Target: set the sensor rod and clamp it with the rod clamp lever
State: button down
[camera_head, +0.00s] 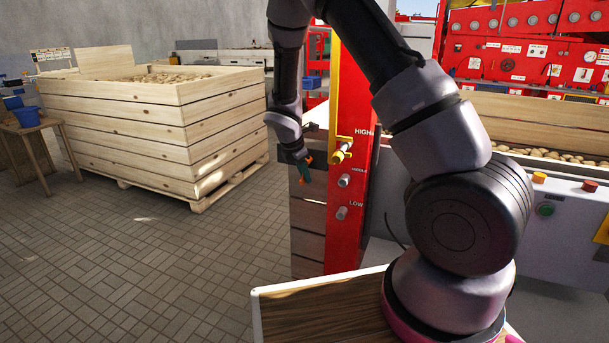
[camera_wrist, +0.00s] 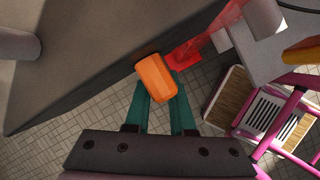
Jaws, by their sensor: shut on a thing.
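My gripper (camera_head: 306,172) hangs beside the left edge of the red post (camera_head: 346,245) in the head view. In the wrist view its green fingers (camera_wrist: 160,96) are shut on an orange handle (camera_wrist: 156,78), which looks like the grip of the rod clamp lever. The lever's pivot is hidden. A yellow sensor rod (camera_head: 334,80) runs up the post, with a yellow end (camera_head: 340,153) near the HIGH and middle labels. Grey knobs stand out at the middle (camera_head: 344,181) and LOW (camera_head: 341,213) marks. Whether the rod is seated cannot be told.
A large wooden crate of potatoes (camera_head: 150,140) stands on the tiled floor at left, with open floor in front. A wooden table (camera_head: 40,125) holds a blue bucket (camera_head: 27,117). The machine's white panel (camera_head: 440,210) is at right. A dark panel (camera_wrist: 90,60) lies close to my fingers.

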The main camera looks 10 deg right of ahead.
jog(key=shift+a, duration=0.1)
dwell(0.8)
jog(key=shift+w+a+r+m+t+y, duration=0.1)
jog(key=shift+a+m+t+y, duration=0.1)
jog(key=shift+t+y, duration=0.3)
jog(key=shift+w+a+r+m+t+y, duration=0.15)
jog(key=shift+t+y, duration=0.15)
jog(key=shift+y, duration=0.3)
jog(key=shift+w+a+r+m+t+y, duration=0.1)
jog(key=shift+w+a+m+t+y, duration=0.1)
jog(key=shift+t+y, duration=0.3)
jog(key=shift+w+a+r+m+t+y, duration=0.1)
jog(key=shift+a+t+y, duration=0.15)
jog(key=shift+y, duration=0.35)
jog(key=c, duration=0.9)
grip_release()
jog(key=shift+t, duration=0.25)
jog(key=shift+o, duration=0.2)
jog(key=shift+d, duration=0.1)
